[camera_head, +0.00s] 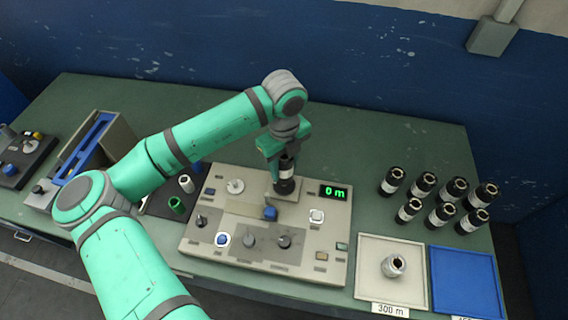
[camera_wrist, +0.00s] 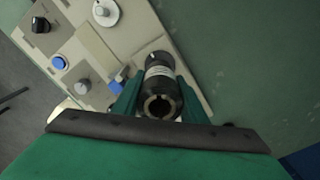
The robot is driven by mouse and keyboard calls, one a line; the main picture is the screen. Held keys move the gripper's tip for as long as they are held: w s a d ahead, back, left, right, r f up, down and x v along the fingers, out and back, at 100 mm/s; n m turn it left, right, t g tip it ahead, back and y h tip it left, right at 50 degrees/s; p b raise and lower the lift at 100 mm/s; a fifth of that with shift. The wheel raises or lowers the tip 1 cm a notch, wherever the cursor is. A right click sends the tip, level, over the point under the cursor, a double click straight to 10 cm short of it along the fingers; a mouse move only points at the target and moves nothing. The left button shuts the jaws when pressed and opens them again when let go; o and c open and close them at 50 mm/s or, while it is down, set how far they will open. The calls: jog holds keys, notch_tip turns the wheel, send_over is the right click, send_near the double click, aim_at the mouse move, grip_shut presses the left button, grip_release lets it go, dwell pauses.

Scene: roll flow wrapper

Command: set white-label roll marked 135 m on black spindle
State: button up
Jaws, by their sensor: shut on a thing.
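My gripper (camera_wrist: 159,100) is shut on a black roll (camera_wrist: 160,75) with a white label band and a hollow core. In the head view the held roll (camera_head: 286,178) is upright at the upper right of the beige wrapper panel (camera_head: 190,243). In the wrist view its lower end is by a dark round part (camera_wrist: 158,58) on the panel; I cannot tell whether it is around or above a spindle. The label's marking is too small to read. Several similar black rolls with white labels (camera_head: 424,184) stand at the right of the table.
The panel has knobs, a blue button (camera_head: 222,240) and a green display (camera_head: 334,192) reading 0 m.

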jog(key=shift+f, duration=0.9)
dwell(0.8)
jog(key=shift+w+f, duration=0.1)
jog(key=shift+w, duration=0.05)
jog(key=shift+f, duration=0.2)
jog(key=shift+s+f, duration=0.2)
jog(key=shift+f, duration=0.4)
jog(key=shift+w, duration=0.2)
